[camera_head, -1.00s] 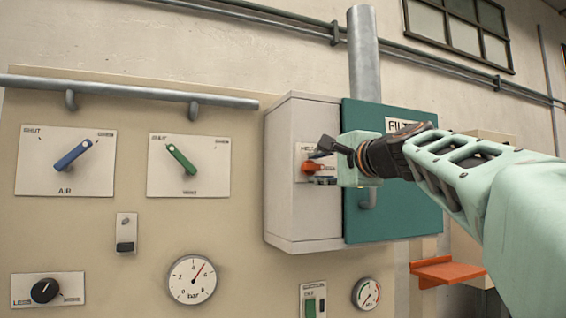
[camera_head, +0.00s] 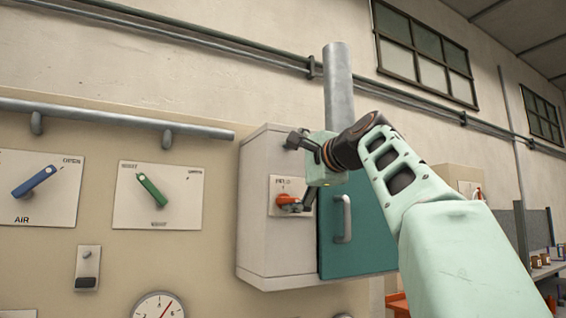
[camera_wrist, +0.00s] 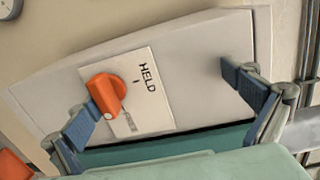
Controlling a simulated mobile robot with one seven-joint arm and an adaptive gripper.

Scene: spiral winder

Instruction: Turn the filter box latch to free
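The filter box has a light grey side (camera_head: 262,225) and a teal door (camera_head: 368,240) with a grey handle. Its orange latch (camera_head: 288,202) sits on a pale plate on the grey side. In the wrist view the latch (camera_wrist: 106,93) is nearer the left finger, on a plate marked HELD and, fainter, FREE. My gripper (camera_head: 304,167) is just above and right of the latch in the head view. In the wrist view my gripper (camera_wrist: 165,105) is open, its fingers wide apart with nothing held.
A panel on the left carries a blue AIR switch (camera_head: 35,182), a green switch (camera_head: 152,190) and a gauge (camera_head: 160,306). A horizontal rail (camera_head: 90,117) runs above them. A vertical pipe (camera_head: 338,85) rises behind the box. A shelf area (camera_head: 545,268) lies far right.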

